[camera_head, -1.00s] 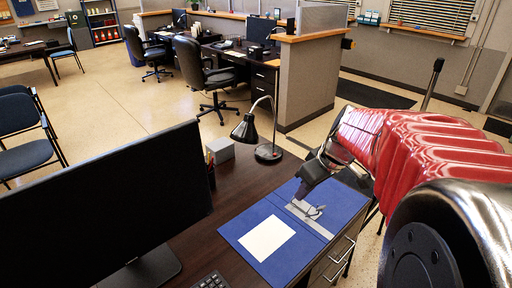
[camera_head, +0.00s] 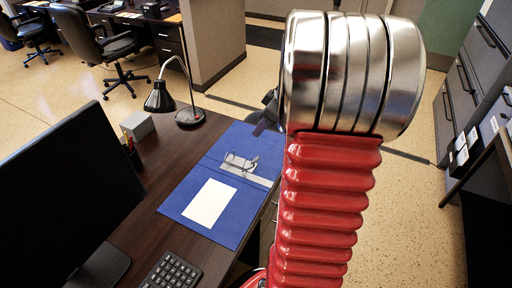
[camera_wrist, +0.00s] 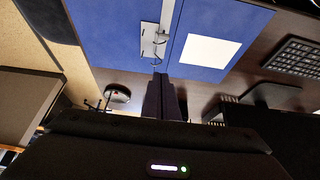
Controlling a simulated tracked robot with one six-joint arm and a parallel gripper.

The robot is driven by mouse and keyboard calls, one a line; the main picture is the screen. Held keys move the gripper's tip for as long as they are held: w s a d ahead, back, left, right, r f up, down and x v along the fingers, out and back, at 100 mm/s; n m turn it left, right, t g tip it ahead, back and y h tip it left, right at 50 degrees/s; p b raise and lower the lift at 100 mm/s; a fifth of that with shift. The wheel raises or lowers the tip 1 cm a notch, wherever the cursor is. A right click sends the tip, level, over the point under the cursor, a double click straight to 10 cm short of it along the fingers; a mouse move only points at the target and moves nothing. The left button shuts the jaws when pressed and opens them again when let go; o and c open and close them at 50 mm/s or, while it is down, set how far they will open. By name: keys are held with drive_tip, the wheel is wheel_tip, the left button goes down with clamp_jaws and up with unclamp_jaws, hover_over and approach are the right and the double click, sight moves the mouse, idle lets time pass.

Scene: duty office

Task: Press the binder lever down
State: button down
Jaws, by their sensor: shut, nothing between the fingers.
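An open blue binder (camera_head: 183,207) lies flat on the dark desk, with a white sheet (camera_head: 210,203) on it. Its metal lever mechanism (camera_head: 238,166) is on a grey plate near the binder's middle; the lever appears raised, though its angle is hard to tell. My gripper (camera_head: 262,124) shows only partly in the head view, at the binder's far right corner, mostly behind my arm. In the wrist view, my gripper (camera_wrist: 158,76) is shut and empty. Its fingertips appear just short of the mechanism (camera_wrist: 154,40) over the binder (camera_wrist: 100,35); contact cannot be told.
A desk lamp (camera_head: 160,97) and a small grey box (camera_head: 138,125) stand behind the binder. A pen holder (camera_head: 133,155), a monitor (camera_head: 65,190) and a keyboard (camera_head: 171,272) are to the left. Drawer cabinets (camera_head: 470,75) stand at right.

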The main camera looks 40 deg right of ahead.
hover_over(256, 159)
drive_tip(key=w, duration=0.3)
wheel_tip(256, 159, down, 9)
drive_tip(key=shift+s+f, duration=0.9)
drive_tip(key=shift+s, duration=0.05)
drive_tip(key=shift+s+d+f, duration=0.15)
drive_tip(key=shift+s+f, duration=0.15)
drive_tip(key=shift+f, duration=0.15)
